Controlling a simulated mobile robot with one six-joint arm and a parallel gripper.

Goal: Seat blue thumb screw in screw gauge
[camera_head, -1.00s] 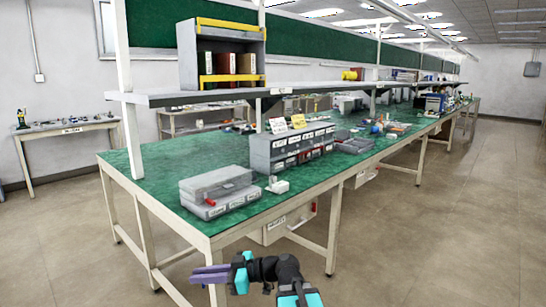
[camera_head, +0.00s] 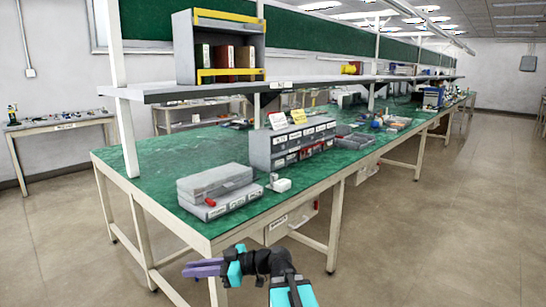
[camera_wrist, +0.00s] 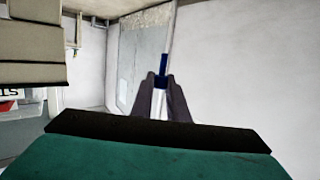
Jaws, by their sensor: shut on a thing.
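My gripper (camera_head: 192,268) shows low in the head view, off the near front corner of the green bench. In the wrist view my gripper (camera_wrist: 161,84) is shut on the blue thumb screw (camera_wrist: 163,64), whose blue part sticks out past the fingertips. The screw cannot be made out in the head view. I cannot identify the screw gauge for certain; a small pale block (camera_head: 281,185) stands on the bench beside the grey drawer unit.
The green bench (camera_head: 150,155) carries grey stacked cases (camera_head: 217,187) at its near end and a grey drawer unit (camera_head: 290,145) behind. A shelf (camera_head: 300,83) runs above. Floor is clear to the right (camera_head: 440,230).

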